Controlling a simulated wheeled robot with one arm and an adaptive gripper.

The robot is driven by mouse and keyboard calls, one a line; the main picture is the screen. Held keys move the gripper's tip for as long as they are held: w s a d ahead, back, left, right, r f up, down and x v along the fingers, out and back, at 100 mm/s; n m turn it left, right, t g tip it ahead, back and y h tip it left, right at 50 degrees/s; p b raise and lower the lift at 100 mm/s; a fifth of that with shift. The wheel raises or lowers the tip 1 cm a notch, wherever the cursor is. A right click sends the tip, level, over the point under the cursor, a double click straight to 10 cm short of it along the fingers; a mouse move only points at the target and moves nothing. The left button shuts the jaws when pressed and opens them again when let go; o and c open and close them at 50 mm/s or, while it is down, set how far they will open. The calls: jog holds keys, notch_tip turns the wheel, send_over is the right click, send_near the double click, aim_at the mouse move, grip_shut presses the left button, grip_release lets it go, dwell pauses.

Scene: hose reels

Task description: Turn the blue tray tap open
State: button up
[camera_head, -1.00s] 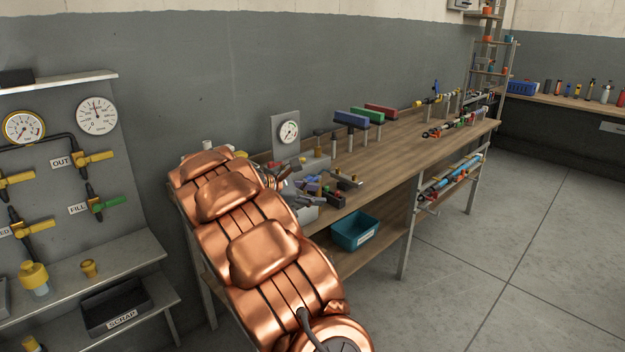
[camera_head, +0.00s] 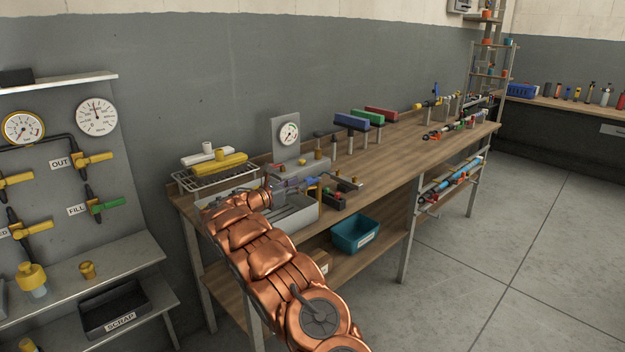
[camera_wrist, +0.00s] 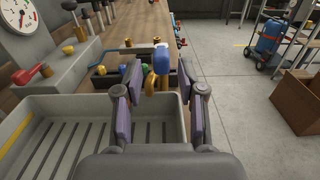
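The blue tap handle (camera_wrist: 162,58) stands up in the wrist view, above a brass-yellow fitting (camera_wrist: 152,84). It shows between my fingertips in the picture. I cannot tell whether either finger touches it. My gripper (camera_wrist: 159,72) is open, with its purple-padded fingers apart on either side of the handle and nothing clearly held. A grey ribbed tray (camera_wrist: 62,122) lies below and to the left of my gripper. In the head view my copper arm reaches over the near end of the bench, and its wrist hides part of the grey tray (camera_head: 299,214).
A red-handled tap (camera_wrist: 35,76) sits on the grey gauge stand at the left. A black bin (camera_wrist: 104,82) with small fittings is just beyond the tray. A wire rack with a yellow block (camera_head: 220,163) is on the bench's near end.

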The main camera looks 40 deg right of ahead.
aim_at(311, 178)
jog(key=shift+s+d+p, duration=0.15)
jog(key=shift+d+p, duration=0.7)
jog(key=shift+d, duration=2.75)
grip_shut()
